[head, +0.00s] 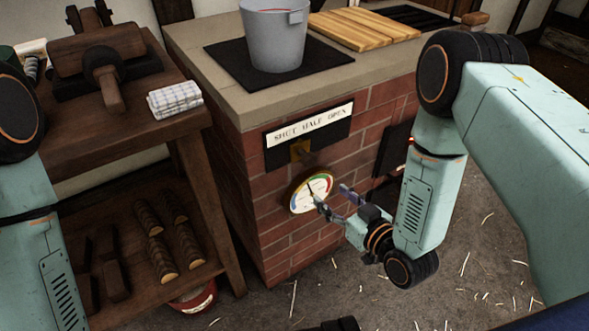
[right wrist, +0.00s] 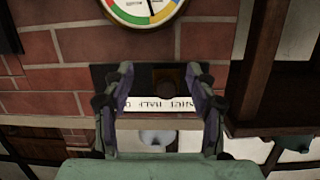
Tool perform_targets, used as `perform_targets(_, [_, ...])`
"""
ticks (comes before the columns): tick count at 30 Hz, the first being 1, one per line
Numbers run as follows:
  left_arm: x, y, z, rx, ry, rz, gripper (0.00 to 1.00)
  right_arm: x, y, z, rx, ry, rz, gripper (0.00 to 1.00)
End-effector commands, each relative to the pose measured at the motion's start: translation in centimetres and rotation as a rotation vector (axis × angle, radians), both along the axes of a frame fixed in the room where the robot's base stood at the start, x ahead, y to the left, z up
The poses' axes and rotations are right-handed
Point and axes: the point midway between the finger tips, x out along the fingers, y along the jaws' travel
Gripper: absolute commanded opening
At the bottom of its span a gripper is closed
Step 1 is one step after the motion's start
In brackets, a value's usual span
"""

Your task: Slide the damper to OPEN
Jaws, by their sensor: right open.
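The damper plate (head: 278,158) is a dark panel on the brick front, with a white strip (head: 309,123) reading SHUT HALF OPEN. My right gripper (head: 334,197) is open and empty, in front of the bricks below the plate and near the gauge.
A round gauge (head: 311,192) is mounted below the plate, close to my right fingers. A grey pot (head: 274,38) and slatted wooden board (head: 364,37) stand on the top. A wooden bench (head: 205,135) stands at left. Straw litters the floor.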

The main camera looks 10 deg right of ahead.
Motion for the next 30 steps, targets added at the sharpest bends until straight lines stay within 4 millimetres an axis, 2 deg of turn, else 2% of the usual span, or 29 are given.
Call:
perform_targets(1, [0.0,0.0,0.3,0.0,-0.001,0.0,0.28,0.6,0.1,1.6,0.009,-0.064,0.01,0.57])
perform_targets(3, [0.1,0.0,0.4,0.0,-0.001,0.0,0.28,1.0,0.3,3.2,0.024,-0.137,0.021,0.57])
perform_targets(7, [0.1,0.0,0.4,0.0,-0.001,0.0,0.28,1.1,0.3,4.8,0.037,-0.214,0.026,0.57])
perform_targets(11, [0.1,0.0,0.1,0.0,-0.001,0.0,0.28,1.6,0.3,5.2,0.035,-0.237,0.023,0.57])
perform_targets(24, [0.0,0.0,-1.9,0.0,-0.001,0.0,0.28,7.4,2.5,5.0,0.035,-0.233,0.024,0.57])
perform_targets(30, [0.0,0.0,-2.0,0.0,-0.001,0.0,0.28,8.5,3.0,5.1,0.034,-0.231,0.024,0.57])
